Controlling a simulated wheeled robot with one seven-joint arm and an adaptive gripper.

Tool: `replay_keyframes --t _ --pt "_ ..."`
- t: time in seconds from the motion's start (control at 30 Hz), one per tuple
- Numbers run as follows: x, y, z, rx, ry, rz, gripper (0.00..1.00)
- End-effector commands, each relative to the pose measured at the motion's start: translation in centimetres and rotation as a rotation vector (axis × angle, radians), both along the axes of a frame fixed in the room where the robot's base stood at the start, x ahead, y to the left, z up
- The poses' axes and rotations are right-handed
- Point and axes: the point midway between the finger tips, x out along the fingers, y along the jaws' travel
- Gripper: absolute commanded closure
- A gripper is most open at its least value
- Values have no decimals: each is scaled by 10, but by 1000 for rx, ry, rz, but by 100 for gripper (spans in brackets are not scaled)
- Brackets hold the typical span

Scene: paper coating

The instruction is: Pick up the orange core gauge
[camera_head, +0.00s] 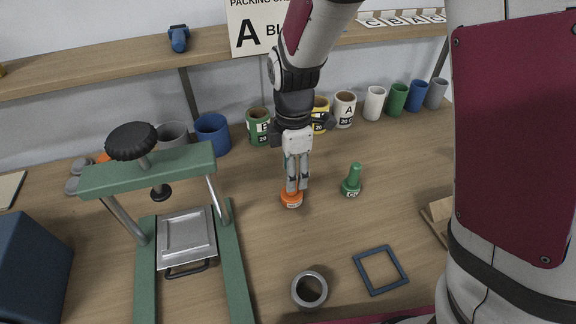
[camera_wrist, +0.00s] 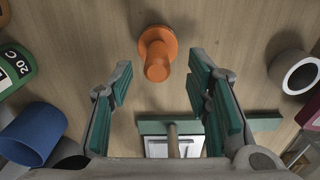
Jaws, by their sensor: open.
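The orange core gauge (camera_head: 291,200) stands on the wooden table in the head view, with a wide round base and a narrower stem. My gripper (camera_head: 297,187) points down just above it, and its fingers hide much of the stem. In the wrist view, the orange core gauge (camera_wrist: 157,52) lies just ahead of the gap between my gripper's (camera_wrist: 161,77) green-padded fingers. The jaws are open and empty. Whether a finger touches the gauge cannot be told.
A green gauge (camera_head: 352,182) stands close on the right. A green press (camera_head: 147,169) stands at the left. A grey ring (camera_head: 309,289) and a blue square frame (camera_head: 380,269) lie in front. Several coloured cups, including a blue one (camera_head: 212,133), line the back.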

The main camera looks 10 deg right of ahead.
Motion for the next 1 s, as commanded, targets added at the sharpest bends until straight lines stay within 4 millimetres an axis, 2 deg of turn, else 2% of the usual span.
replay_keyframes --t 0.17,0.47,0.77,0.8,0.97,1.0 --pt "0 0 -12 -1 2 -1 55" --pt "4 0 -51 -1 2 -2 55" --pt "4 0 -56 0 0 -1 55" --pt "4 0 -56 0 0 -1 60" --pt "4 0 -55 0 0 -1 96" --pt "4 0 -55 0 0 -1 100"
